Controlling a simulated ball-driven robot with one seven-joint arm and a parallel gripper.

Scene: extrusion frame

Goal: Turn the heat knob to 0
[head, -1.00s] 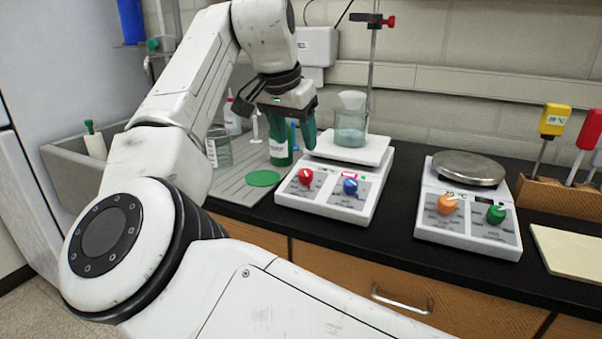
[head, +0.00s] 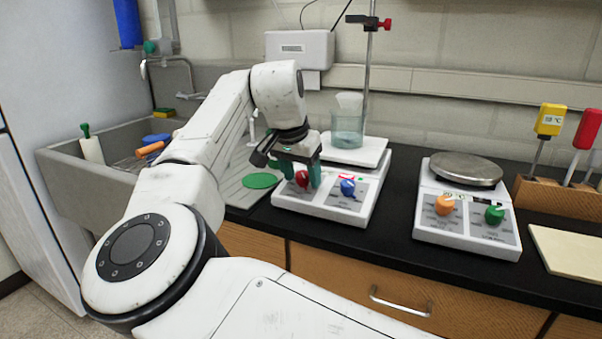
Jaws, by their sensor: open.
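The left hotplate (head: 325,208) is white and has a red knob (head: 302,179) and a blue knob (head: 347,187) on its front panel. A beaker (head: 347,130) of bluish liquid stands on its plate. My gripper (head: 301,178) is open over the panel, its green fingers on either side of the red knob. I cannot tell whether they touch it. A right hotplate (head: 430,230) has an orange knob (head: 444,205) and a green knob (head: 494,214) under an empty round metal plate. The panel print is too small to read, so the knob settings are unclear.
A clamp stand rod (head: 369,75) rises behind the beaker. A green disc (head: 260,181) lies left of the left hotplate, and a sink (head: 60,170) is farther left. Black counter shows between the hotplates.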

